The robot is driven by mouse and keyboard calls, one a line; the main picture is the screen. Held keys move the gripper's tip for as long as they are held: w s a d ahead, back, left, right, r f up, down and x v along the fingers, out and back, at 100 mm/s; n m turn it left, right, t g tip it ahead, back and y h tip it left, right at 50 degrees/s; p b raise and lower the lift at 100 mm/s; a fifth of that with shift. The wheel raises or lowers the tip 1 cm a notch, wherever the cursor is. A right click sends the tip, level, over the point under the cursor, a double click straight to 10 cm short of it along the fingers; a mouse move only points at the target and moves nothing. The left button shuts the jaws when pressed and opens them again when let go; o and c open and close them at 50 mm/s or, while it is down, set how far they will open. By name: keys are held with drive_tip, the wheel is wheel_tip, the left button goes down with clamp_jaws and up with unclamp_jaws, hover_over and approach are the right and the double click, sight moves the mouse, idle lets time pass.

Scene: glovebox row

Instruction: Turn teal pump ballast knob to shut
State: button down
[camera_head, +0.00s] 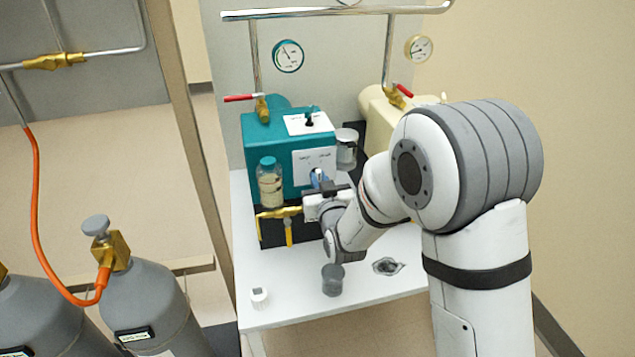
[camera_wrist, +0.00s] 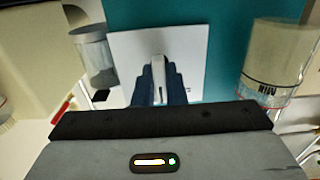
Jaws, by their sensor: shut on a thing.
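The teal pump (camera_head: 262,146) stands at the back of the white table. On its front face is a white label plate (camera_head: 313,158) with small print that I cannot read for certain. The plate also shows in the wrist view (camera_wrist: 190,42). My gripper (camera_head: 319,179) is at the lower part of this plate, its blue fingers (camera_wrist: 158,86) pointing at the pump front. In the wrist view the fingers are shut on a pale, narrow knob (camera_wrist: 157,68). The knob is hidden in the head view. Its exact angle against the print is unclear.
A capped bottle (camera_head: 270,185) is left of my gripper, above a brass valve (camera_head: 280,212). A clear jar (camera_head: 346,150) and a cream pump (camera_head: 376,125) are to the right. A grey cup (camera_head: 332,280) and white cap (camera_head: 259,297) stand in front. Grey cylinders (camera_head: 148,300) stand left.

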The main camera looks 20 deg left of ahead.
drive_tip(key=shift+a, duration=0.1)
drive_tip(key=c, duration=1.5)
unclamp_jaws()
drive_tip(key=shift+s, duration=0.1)
drive_tip(key=v, duration=0.7)
drive_tip(key=shift+s+d+r, duration=0.1)
drive_tip(key=shift+s+d, duration=0.15)
drive_tip(key=shift+s, duration=0.1)
